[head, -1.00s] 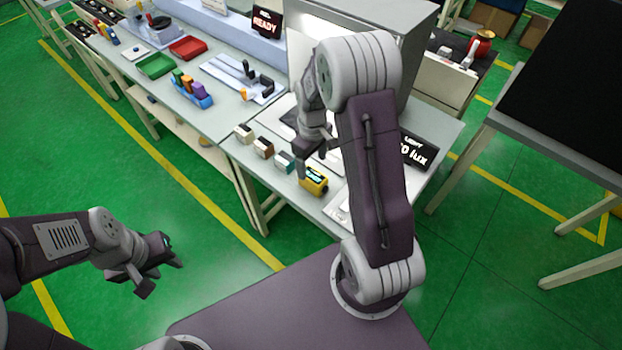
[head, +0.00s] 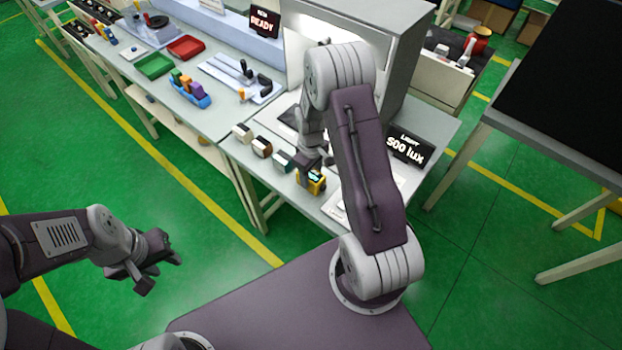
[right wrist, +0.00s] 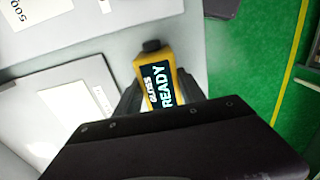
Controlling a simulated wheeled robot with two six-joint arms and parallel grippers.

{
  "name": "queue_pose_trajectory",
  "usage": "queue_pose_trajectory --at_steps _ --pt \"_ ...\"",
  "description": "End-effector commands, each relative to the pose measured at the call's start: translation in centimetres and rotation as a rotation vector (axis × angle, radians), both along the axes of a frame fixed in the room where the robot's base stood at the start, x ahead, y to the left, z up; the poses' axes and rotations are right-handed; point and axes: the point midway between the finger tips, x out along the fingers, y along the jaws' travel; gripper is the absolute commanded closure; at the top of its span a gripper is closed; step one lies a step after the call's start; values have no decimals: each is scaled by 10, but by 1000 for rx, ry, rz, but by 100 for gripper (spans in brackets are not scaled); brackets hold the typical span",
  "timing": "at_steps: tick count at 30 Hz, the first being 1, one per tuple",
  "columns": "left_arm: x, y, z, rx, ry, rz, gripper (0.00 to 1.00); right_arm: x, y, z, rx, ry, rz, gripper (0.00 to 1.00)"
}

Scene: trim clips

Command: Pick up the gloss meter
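The gloss meter (head: 316,180) is a small yellow block with a dark screen, on the near edge of the bench. In the right wrist view the gloss meter (right wrist: 166,88) has a black knob at its far end and reads "GLOSS READY". My right gripper (head: 311,181) is down around it. In that wrist view the right gripper's fingers (right wrist: 160,92) lie along both long sides, very close; I cannot tell whether they press on it. The hand hides its near end. My left gripper (head: 160,273) is open and empty over the green floor at lower left.
Several small blocks, including a teal-and-white one (head: 283,160), stand in a row left of the meter. A light booth (head: 385,60) stands behind, and a "500 lux" sign (head: 405,148) to the right. A dark-topped table (head: 570,110) is at far right.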

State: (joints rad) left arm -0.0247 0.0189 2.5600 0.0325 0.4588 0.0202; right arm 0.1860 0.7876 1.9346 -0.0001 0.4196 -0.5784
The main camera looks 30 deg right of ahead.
Motion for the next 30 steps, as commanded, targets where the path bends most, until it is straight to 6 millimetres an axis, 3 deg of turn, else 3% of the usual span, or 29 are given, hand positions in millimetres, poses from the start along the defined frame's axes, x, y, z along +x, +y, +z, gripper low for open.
queue_pose_trajectory --at_steps 2,11,19,30 --pt "0 0 0 0 0 0 64 0 0 0 0 0 0 100" --pt "0 0 -1 0 0 0 64 1 0 4 0 -2 0 100" --pt "0 0 -9 0 0 0 64 2 0 42 -1 -7 0 100" --pt "0 0 -22 0 0 0 64 -83 -14 92 -1 -5 -4 100"
